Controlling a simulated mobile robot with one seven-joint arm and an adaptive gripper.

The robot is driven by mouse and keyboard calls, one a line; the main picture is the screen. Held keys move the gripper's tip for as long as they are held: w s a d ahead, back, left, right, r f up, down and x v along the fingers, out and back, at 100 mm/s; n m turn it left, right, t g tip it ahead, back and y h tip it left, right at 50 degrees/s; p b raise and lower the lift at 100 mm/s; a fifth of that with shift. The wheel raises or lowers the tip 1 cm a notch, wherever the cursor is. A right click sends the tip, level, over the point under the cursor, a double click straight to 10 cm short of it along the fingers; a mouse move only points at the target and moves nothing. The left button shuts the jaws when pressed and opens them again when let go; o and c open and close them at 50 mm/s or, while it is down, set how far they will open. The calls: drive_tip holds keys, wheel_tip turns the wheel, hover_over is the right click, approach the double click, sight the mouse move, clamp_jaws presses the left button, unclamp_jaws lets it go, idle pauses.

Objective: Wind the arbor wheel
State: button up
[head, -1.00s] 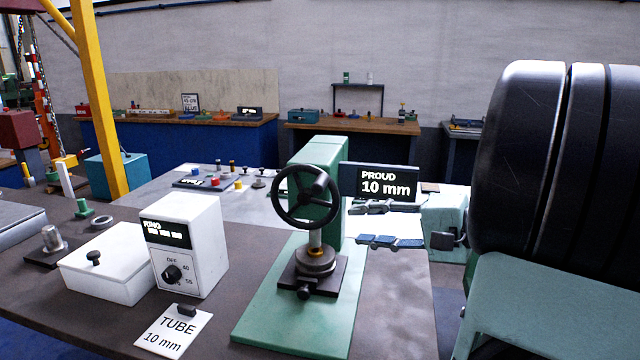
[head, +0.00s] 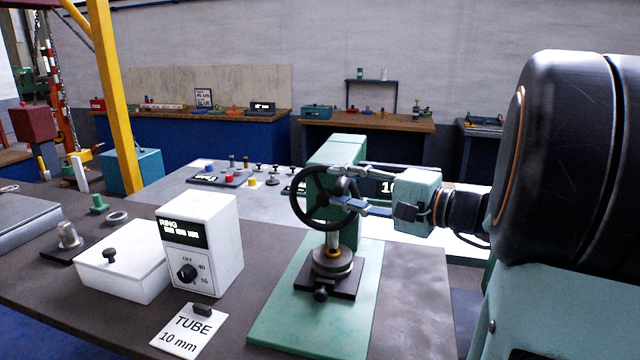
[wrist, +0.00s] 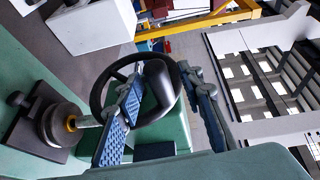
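The arbor wheel (head: 296,203), a black spoked handwheel, stands upright and tilted on the green section bender (head: 333,150), above a round brass-and-grey seat on a dark block (head: 327,276). My gripper (head: 350,186) reaches in from the right at the wheel's right side. Its fingers are apart, one nearer the camera across the wheel and one beyond it. In the wrist view the wheel (wrist: 97,95) shows between and behind the open fingers (wrist: 165,85). Whether a finger touches the rim cannot be told. The "PROUD 10 mm" display (head: 387,188) is mostly hidden by my gripper.
The white ring box (head: 205,245) with a dial stands left of the bender. A white lidded box (head: 122,272) and a "TUBE 10 mm" card (head: 188,331) lie nearby. Small coloured parts sit on the table behind. The bench front right of the green base is clear.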

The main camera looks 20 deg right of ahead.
drive_tip(key=shift+w+a, duration=0.2)
drive_tip(key=shift+w, duration=0.1)
drive_tip(key=shift+c, duration=0.5)
clamp_jaws()
